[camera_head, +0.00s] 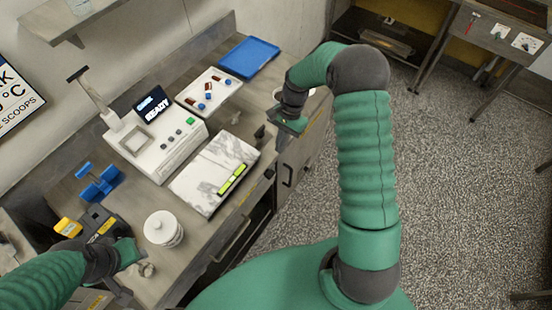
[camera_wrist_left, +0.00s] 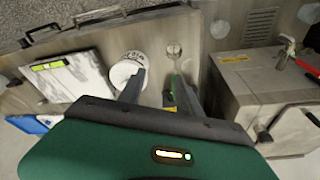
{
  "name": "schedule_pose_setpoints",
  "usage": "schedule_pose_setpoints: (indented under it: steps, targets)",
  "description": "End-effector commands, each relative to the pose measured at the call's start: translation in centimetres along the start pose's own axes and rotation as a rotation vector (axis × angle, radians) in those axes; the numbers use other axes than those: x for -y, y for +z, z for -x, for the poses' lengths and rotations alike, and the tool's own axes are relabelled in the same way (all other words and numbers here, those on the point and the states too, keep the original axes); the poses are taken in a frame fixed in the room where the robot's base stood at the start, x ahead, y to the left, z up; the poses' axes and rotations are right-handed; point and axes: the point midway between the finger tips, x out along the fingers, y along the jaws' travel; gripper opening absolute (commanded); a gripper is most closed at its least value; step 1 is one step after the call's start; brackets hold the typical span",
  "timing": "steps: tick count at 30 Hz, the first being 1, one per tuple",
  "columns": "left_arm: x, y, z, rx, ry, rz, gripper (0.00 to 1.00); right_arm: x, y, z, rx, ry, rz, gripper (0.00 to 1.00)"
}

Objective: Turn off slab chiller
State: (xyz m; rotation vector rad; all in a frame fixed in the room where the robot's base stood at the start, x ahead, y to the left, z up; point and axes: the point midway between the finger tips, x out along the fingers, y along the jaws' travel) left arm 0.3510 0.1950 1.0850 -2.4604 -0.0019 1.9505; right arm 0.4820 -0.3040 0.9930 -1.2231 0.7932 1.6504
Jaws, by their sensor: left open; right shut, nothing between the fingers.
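A white marble slab (camera_head: 205,172) with a lit yellow-green strip (camera_head: 233,179) along its front edge lies on the counter; I take it to be the slab chiller. It also shows in the left wrist view (camera_wrist_left: 75,80). Its switch cannot be made out. My right gripper (camera_head: 267,135) is shut and empty, just right of the slab by the counter's front edge. My left gripper (camera_wrist_left: 162,90) is open and empty over the counter's left part, near a small round metal piece (camera_wrist_left: 174,50) and a white pot (camera_wrist_left: 124,74).
A white machine (camera_head: 150,145) with a screen reading READY stands behind the slab. Farther right are a white tray (camera_head: 222,84) of small pieces and a blue tray (camera_head: 250,58). A blue stand (camera_head: 98,183) and a yellow-and-black object (camera_head: 68,227) crowd the left. The counter (camera_head: 135,205) is fairly full.

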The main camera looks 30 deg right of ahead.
Motion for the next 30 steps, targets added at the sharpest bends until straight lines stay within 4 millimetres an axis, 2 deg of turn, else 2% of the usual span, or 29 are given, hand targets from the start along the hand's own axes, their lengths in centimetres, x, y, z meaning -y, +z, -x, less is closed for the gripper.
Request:
schedule_pose_setpoints:
  steps: [3, 7, 23, 26, 30]
  targets:
    - [0.0, 0.1, -0.5, 0.0, 0.0, 0.0, 0.41, 0.1, -0.2, 2.0, -0.004, -0.002, 0.0, 0.0]
    - [0.0, 0.1, -0.6, -0.001, 0.0, 0.0, 0.41, 0.2, -0.1, 3.2, -0.003, -0.001, -0.001, 0.0]
    - [0.0, 0.1, -0.6, -0.001, 0.0, 0.0, 0.41, 0.1, 0.1, 3.5, -0.01, 0.0, 0.015, 0.0]
    - [0.0, 0.2, -1.1, -0.001, 0.0, 0.0, 0.41, 0.0, 2.2, 3.4, -0.067, 0.01, 0.141, 0.0]
    - [0.0, 0.5, -2.3, -0.001, 0.0, 0.0, 0.41, -1.9, 7.9, 3.0, -0.232, 0.036, 0.529, 0.0]
